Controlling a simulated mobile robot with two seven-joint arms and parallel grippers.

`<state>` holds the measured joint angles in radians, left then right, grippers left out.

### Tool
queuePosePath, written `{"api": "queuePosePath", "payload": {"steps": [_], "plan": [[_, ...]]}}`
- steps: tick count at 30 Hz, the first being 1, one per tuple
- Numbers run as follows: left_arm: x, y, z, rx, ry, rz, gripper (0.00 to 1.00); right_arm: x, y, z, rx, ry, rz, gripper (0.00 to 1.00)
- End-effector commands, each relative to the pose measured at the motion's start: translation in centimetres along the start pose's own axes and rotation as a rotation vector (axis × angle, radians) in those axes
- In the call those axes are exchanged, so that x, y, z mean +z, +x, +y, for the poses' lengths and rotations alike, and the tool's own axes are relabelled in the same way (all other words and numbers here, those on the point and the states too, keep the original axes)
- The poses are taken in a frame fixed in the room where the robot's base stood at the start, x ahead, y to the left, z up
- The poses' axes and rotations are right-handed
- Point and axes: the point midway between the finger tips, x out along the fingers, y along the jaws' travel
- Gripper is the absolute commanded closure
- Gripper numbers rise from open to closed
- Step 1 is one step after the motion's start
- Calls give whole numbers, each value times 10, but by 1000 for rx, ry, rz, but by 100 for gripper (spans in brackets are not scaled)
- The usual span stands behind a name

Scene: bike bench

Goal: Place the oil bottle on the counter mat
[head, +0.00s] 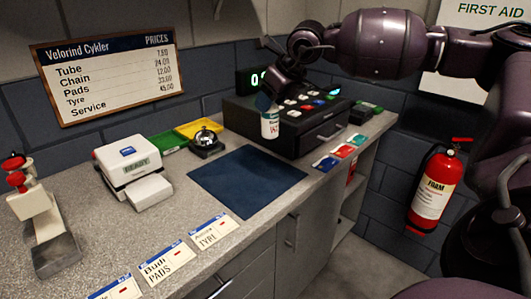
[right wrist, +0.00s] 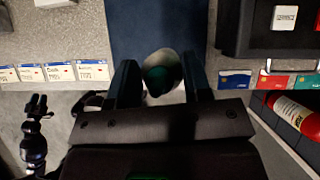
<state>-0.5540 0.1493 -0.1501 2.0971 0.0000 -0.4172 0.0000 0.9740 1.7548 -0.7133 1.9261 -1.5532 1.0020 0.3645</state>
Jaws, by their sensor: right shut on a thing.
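The oil bottle (head: 270,124) is white with a printed label. It hangs roughly upright from my right gripper (head: 266,101), in front of the cash register's left part. The gripper is shut on its upper part. In the right wrist view the bottle (right wrist: 163,72) sits between the two dark fingers, its teal top towards the camera. The counter mat (head: 247,180) is a flat, bare, dark blue sheet on the grey counter. It shows behind the bottle in the right wrist view (right wrist: 155,22). The bottle's height above the counter is hard to tell.
The black cash register (head: 318,128) stands right of the mat. Price cards (head: 214,231) line the front edge; coloured cards (head: 343,151) lie right. A fire extinguisher (head: 436,187) hangs on the wall.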

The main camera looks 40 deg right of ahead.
Motion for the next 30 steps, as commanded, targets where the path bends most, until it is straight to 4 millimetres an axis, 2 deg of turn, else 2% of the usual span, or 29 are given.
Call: {"api": "queuePosePath", "payload": {"steps": [1, 9, 13, 20, 27, 30], "plan": [[2, 1, 0, 1, 0, -4, 57, -8, 12, 0, 1, -1, 5, 81], [9, 4, 2, 3, 1, -15, 57, -38, 60, 1, 2, 0, 4, 81], [10, 5, 2, 4, 1, -16, 57, -46, 73, 1, 2, -1, 3, 81], [9, 6, 2, 5, 3, -15, 57, -52, 82, 1, 2, -1, 0, 81], [16, 8, 1, 6, 7, -25, 57, -70, 110, 1, 2, 0, 5, 81], [15, 9, 1, 6, 8, -24, 57, -72, 114, 1, 2, -1, 0, 81]]}}
